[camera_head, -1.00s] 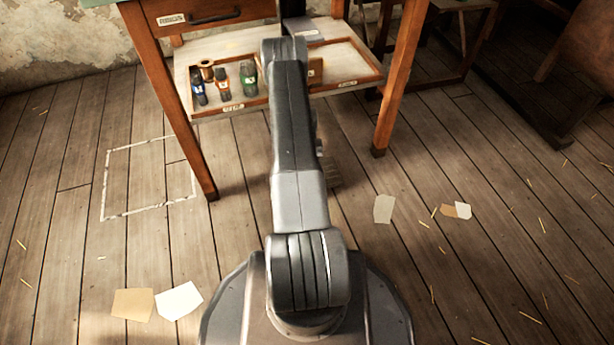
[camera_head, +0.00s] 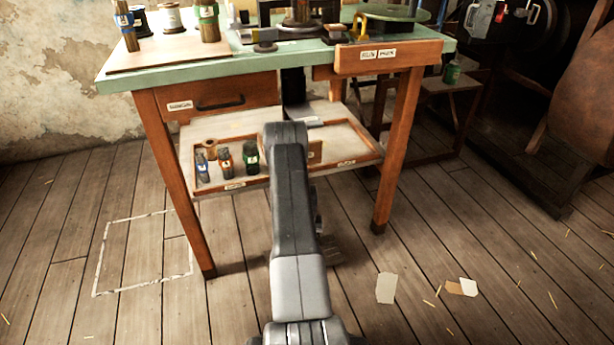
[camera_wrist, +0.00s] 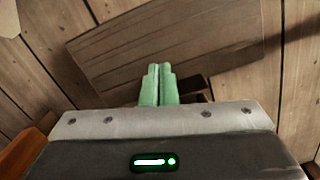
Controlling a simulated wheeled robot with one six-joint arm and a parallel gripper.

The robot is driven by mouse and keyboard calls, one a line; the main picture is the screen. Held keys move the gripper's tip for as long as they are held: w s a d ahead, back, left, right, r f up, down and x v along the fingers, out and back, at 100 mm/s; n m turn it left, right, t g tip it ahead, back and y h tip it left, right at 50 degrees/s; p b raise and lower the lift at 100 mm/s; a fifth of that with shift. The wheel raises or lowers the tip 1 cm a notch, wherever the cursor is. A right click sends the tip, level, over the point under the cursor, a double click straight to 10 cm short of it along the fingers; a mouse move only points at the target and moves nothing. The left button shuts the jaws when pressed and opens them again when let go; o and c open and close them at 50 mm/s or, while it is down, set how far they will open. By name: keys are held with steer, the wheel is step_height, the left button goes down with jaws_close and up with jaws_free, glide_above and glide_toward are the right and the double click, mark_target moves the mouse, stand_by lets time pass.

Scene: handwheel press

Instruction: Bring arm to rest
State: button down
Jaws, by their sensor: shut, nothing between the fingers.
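My gripper (camera_wrist: 159,84) shows in the wrist view with its two pale green fingers together and nothing between them. It hangs over a brown grooved wooden board (camera_wrist: 165,45) that lies low by the plank floor; whether it touches the board I cannot tell. In the head view my arm (camera_head: 292,200) reaches forward and its dark elbow stands before the workbench's lower shelf. The gripper's fingers are hidden behind the arm there.
The workbench (camera_head: 225,75) with a green top stands ahead, carrying bottles, spools and a press base. Its lower shelf holds a tray (camera_head: 233,184) with several small bottles. Paper scraps (camera_head: 386,288) lie on the floor at right. A white taped outline (camera_head: 145,217) marks open floor at left.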

steer(key=f, duration=0.2)
steer(key=f+b, duration=0.1)
steer(key=shift+s+f, duration=0.15)
steer(key=shift+s, duration=0.1)
steer(key=s+b, duration=0.1)
steer(key=s, duration=0.2)
steer(key=shift+s+f+b, duration=0.2)
steer(key=shift+f+b, duration=0.2)
steer(key=shift+w+r+p, duration=0.2)
steer(key=shift+r+p, duration=0.5)
steer(key=shift+r, duration=1.6)
steer(key=shift+f, duration=0.1)
